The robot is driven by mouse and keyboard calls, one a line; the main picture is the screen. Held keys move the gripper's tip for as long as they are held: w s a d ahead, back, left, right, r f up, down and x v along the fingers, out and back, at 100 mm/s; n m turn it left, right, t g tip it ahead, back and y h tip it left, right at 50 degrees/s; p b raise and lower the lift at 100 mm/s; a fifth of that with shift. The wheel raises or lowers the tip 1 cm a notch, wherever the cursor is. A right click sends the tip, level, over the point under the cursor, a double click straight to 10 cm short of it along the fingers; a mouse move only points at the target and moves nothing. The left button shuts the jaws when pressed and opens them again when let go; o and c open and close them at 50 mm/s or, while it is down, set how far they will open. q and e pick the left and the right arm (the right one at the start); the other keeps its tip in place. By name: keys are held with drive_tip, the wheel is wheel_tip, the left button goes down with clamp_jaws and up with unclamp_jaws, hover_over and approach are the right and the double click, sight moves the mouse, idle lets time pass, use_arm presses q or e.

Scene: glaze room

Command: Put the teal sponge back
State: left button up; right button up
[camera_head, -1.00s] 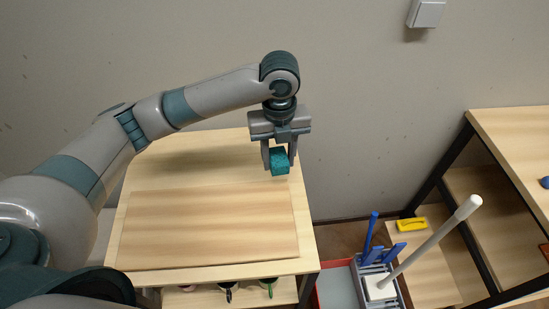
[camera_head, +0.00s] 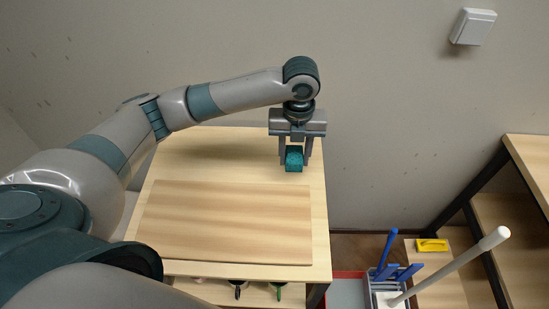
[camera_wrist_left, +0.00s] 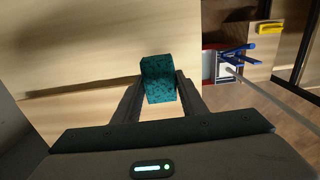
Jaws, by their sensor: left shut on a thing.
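The teal sponge (camera_head: 294,160) is a small speckled block between the fingers of my left gripper (camera_head: 295,162), which is shut on it. They are over the back right part of the wooden table (camera_head: 318,225). I cannot tell how far the sponge is above the table top. In the left wrist view the sponge (camera_wrist_left: 158,80) sits between the two dark fingertips (camera_wrist_left: 158,88) and sticks out past them. My right gripper does not show in either view.
A raised wooden board (camera_head: 225,222) covers the table's front. Right of the table are a red-edged mop bucket (camera_head: 345,290) with blue parts, a white pole (camera_head: 460,262), and a yellow object (camera_head: 432,245) on a low shelf. A shelf unit (camera_head: 510,225) stands at the right.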

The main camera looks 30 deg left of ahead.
use_arm(q)
drive_tip(key=p, duration=0.2)
hover_over(274, 169)
drive_tip(key=d, duration=0.1)
wheel_tip(274, 169, down, 3)
drive_tip(key=shift+f, duration=0.2)
drive_tip(key=shift+w+a+f, duration=0.1)
drive_tip(key=shift+a+f, duration=0.35)
drive_tip(key=shift+a, duration=0.05)
drive_tip(key=shift+f+p, duration=0.15)
drive_tip(key=shift+p, duration=0.15)
wheel_tip(274, 169, down, 3)
drive_tip(key=shift+r+p, duration=0.1)
drive_tip(key=shift+p, duration=0.65)
drive_tip(key=shift+f, duration=0.45)
drive_tip(key=shift+f, duration=0.15)
